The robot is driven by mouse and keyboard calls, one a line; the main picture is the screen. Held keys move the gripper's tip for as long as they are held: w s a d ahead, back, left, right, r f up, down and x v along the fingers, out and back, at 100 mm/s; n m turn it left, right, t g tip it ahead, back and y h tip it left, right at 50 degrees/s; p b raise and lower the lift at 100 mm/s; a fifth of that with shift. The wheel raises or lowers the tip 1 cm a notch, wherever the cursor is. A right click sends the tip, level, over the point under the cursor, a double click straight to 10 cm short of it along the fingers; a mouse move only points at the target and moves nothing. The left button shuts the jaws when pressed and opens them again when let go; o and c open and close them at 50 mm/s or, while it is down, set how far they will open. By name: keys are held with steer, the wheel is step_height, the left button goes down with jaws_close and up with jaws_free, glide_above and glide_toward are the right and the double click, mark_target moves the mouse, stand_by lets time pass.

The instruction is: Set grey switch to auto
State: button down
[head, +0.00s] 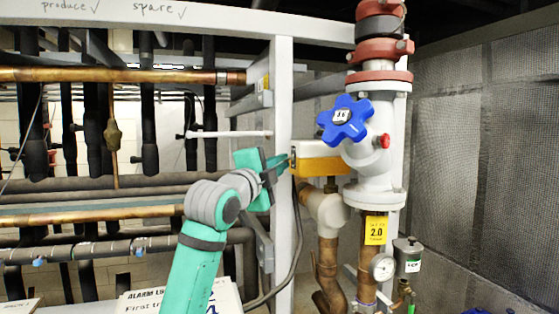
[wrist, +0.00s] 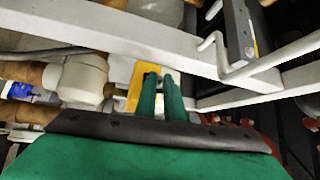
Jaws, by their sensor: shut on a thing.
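A yellow box with a white top (head: 318,155) sits behind the grey upright, left of the blue star-shaped handwheel. In the wrist view its yellow face (wrist: 133,92) shows behind my fingers. My gripper (head: 286,161) reaches in from the left to the box's left end. In the wrist view my two green fingers (wrist: 161,80) are close together at the yellow face, shut on a small part there, which I take for the grey switch. The fingers hide most of the switch, so its setting cannot be read.
A grey frame upright (head: 282,222) stands close by my gripper. The blue handwheel (head: 344,118) on the white valve is right of the box. A black cable (head: 294,250) hangs below, and copper and black pipes fill the left.

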steer(key=shift+d+f+n+t, duration=0.15)
steer(key=shift+f+n+t, duration=0.2)
steer(key=shift+n+t, duration=0.65)
steer(key=c, duration=2.2)
jaws_free()
steer(key=shift+o, duration=0.2)
steer(key=shift+f, duration=0.1)
steer(key=v, duration=1)
steer(key=shift+s+a, duration=0.25)
steer(key=shift+f, duration=0.15)
